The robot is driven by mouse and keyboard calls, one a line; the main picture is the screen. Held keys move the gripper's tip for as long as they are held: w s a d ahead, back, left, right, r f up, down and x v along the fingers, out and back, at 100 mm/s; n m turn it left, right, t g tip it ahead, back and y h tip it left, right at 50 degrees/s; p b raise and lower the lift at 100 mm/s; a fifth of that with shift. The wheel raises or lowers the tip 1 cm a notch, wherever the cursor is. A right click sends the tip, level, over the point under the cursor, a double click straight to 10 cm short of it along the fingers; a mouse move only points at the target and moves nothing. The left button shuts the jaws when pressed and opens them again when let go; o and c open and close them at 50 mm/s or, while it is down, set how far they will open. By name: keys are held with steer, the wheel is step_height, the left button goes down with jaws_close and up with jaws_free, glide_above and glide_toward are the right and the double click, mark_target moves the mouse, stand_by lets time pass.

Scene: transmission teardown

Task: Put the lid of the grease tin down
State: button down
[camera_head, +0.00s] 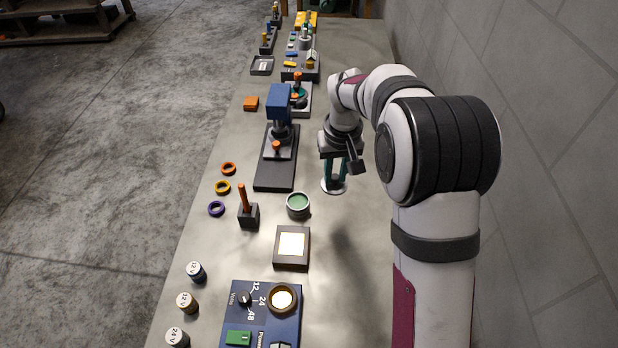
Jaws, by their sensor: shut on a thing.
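My gripper (335,180) points down over the bench, with its teal fingers shut on the lid (327,187), a pale flat disc. The lid is at or just above the bench top; I cannot tell whether it touches. The grease tin (298,210) is a short round grey-green tin, open, with green grease showing inside. It stands upright, nearer the camera and to the left of the lid, apart from it.
A dark tray with a pale inset (291,244) and a blue panel with a dial (243,318) lie nearer the camera. A blue press (279,105) stands left of my gripper. Coloured rings (223,187) lie along the left edge. Bench right of the tin is clear.

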mark_target(347, 185)
steer(key=d+r, duration=0.1)
steer(key=d, duration=0.1)
steer(key=shift+s+d+r, duration=0.35)
steer(key=shift+d, duration=0.05)
steer(key=s+a+f, duration=0.3)
steer(key=a, duration=0.4)
steer(key=s+a+f, duration=0.3)
steer(key=a+f, duration=0.1)
steer(key=a, duration=0.4)
steer(key=s+a+f, duration=0.3)
steer(key=s+a, duration=0.1)
steer(key=a, duration=0.4)
steer(key=shift+a+f, duration=0.2)
steer(key=shift+f, duration=0.2)
steer(key=f, duration=0.4)
steer(key=shift+a, duration=0.25)
steer(key=shift+f, duration=0.1)
steer(key=shift+f, duration=0.1)
steer(key=c, duration=0.7)
jaws_free()
